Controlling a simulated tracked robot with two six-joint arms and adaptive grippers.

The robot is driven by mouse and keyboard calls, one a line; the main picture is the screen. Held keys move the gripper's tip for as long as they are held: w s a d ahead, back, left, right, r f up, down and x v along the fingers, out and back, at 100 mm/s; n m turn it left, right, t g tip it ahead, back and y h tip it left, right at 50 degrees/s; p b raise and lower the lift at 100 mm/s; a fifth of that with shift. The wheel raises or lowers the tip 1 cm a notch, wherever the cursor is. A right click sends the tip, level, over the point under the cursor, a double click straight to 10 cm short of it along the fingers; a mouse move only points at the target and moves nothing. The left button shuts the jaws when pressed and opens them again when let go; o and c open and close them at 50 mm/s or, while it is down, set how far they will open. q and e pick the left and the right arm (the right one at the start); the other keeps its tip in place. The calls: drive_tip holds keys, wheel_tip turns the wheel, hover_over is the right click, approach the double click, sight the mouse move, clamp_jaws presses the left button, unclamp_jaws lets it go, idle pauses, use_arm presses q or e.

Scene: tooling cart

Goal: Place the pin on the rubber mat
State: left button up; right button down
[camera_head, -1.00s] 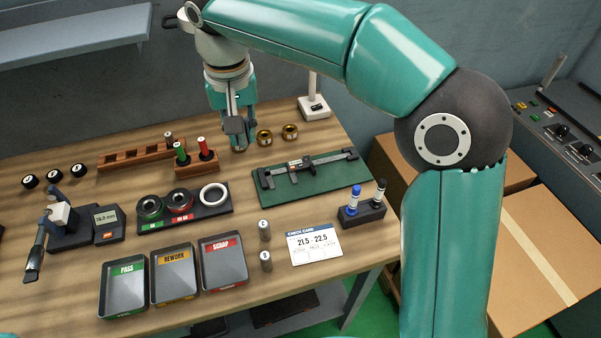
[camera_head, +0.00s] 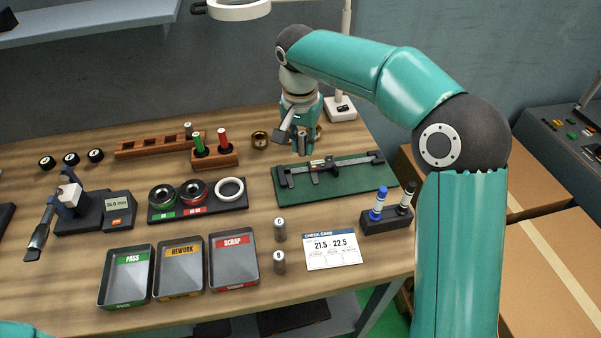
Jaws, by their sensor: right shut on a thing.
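My right gripper (camera_head: 304,148) is shut on a small grey pin, mostly hidden between the fingers. It hangs just above the back edge of the green rubber mat (camera_head: 340,195), left of its middle. I cannot tell whether the pin touches anything. A caliper lies along the back part of the mat, and the mat's front strip is bare. Two more grey pins, marked C (camera_head: 280,231) and B (camera_head: 279,263), stand upright on the table left of the check card. My left gripper is out of view.
A wooden block with green and red gauges (camera_head: 215,158) stands further left. A lamp base (camera_head: 341,109) stands behind.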

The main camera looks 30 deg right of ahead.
sight(301, 136)
wheel_tip(301, 136, down, 8)
drive_tip(key=shift+f, duration=0.1)
idle(0.4)
drive_tip(key=shift+f, duration=0.1)
drive_tip(key=c, duration=1.1)
unclamp_jaws()
drive_tip(key=r, duration=0.8)
drive_tip(key=s+a+r, duration=0.1)
drive_tip(key=r, duration=0.3)
drive_tip(key=shift+r, duration=0.15)
